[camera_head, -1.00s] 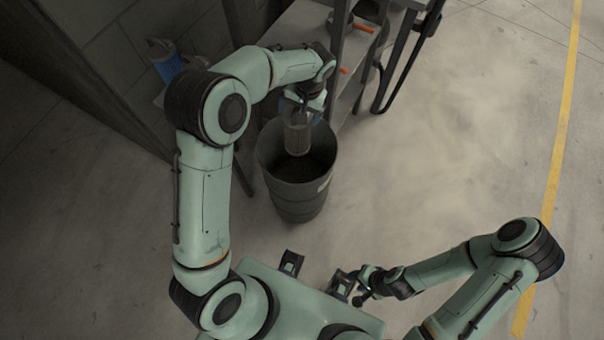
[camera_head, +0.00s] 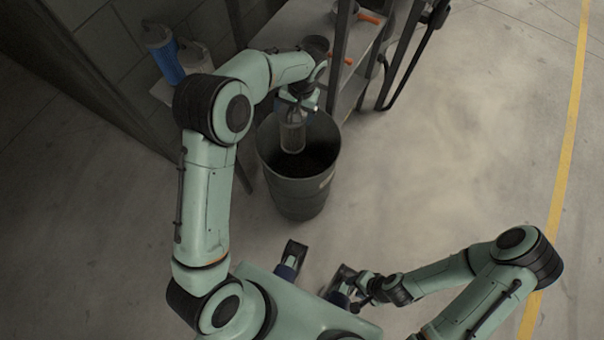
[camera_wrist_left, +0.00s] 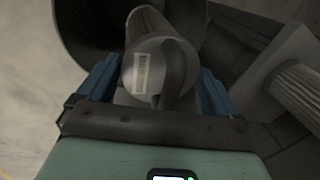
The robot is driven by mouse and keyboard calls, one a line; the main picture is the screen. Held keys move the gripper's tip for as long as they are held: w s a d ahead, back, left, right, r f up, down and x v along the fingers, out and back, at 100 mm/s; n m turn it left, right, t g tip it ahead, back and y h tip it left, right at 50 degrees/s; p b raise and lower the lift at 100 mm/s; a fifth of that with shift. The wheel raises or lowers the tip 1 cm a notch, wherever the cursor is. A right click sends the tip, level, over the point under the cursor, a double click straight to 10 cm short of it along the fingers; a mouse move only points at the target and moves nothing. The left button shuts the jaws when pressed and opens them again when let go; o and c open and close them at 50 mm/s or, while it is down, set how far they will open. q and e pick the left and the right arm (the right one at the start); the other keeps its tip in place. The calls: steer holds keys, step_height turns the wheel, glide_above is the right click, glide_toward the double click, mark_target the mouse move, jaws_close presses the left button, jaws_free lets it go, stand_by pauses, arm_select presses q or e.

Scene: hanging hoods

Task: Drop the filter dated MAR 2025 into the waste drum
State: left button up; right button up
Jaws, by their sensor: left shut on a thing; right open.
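My left gripper (camera_head: 297,102) is shut on a pale, pleated cylindrical filter (camera_head: 292,137) and holds it upright over the open mouth of the dark waste drum (camera_head: 297,195). The filter's lower end shows against the drum's dark inside; I cannot tell how far it is below the rim. In the left wrist view the filter's round end cap (camera_wrist_left: 155,72) sits between the blue fingers, with a dark curved handle and a white label (camera_wrist_left: 141,73). The label is too small to read. My right gripper (camera_head: 341,284) is open and empty, low at the front of my base.
A grey shelf rack (camera_head: 350,60) with orange-handled items (camera_head: 370,17) stands right behind the drum. A blue canister (camera_head: 164,55) and a pale one (camera_head: 195,58) stand behind my left arm. Another pleated part (camera_wrist_left: 300,85) shows in the wrist view. The floor to the right is clear.

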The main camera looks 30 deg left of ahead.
arm_select(q)
steer(key=shift+w+r, duration=0.1)
steer(key=o, duration=0.8)
step_height(320, 180, up, 13)
steer(key=d+p, duration=0.1)
steer(key=d, duration=0.1)
steer(key=shift+w+d+p, duration=0.15)
steer(key=shift+d+p, duration=0.15)
steer(key=shift+p, duration=0.05)
